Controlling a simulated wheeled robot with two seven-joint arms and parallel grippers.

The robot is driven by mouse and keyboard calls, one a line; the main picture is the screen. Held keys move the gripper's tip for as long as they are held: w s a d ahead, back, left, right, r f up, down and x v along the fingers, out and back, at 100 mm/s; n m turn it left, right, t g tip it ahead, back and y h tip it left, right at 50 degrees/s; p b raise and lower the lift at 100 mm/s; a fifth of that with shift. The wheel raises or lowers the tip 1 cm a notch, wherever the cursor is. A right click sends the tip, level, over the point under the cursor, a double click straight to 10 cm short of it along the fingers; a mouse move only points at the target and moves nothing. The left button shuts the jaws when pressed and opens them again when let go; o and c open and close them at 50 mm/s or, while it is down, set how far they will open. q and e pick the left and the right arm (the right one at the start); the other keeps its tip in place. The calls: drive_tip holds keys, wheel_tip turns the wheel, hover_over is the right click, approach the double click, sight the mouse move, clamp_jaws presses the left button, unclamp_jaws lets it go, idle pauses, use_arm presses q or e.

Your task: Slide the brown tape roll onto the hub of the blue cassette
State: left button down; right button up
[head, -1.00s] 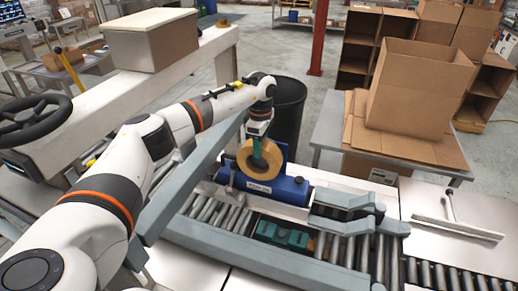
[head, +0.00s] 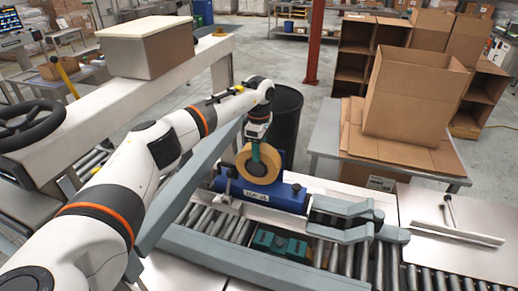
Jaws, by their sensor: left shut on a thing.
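The brown tape roll (head: 241,163) is a tan ring standing on edge at the blue cassette. My right gripper is not in view.
A roller conveyor (head: 205,219) with grey guide parts (head: 345,208) runs in front of the cassette. A black bin (head: 287,118) stands behind it. Cardboard boxes (head: 408,98) sit on a table at right. A beam with a box (head: 150,51) stands at left.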

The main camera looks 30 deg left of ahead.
use_arm(q)
drive_tip(key=shift+s+f, duration=0.1)
drive_tip(key=shift+f, duration=0.05)
drive_tip(key=c, duration=0.7)
unclamp_jaws()
drive_tip(key=shift+s, duration=0.15)
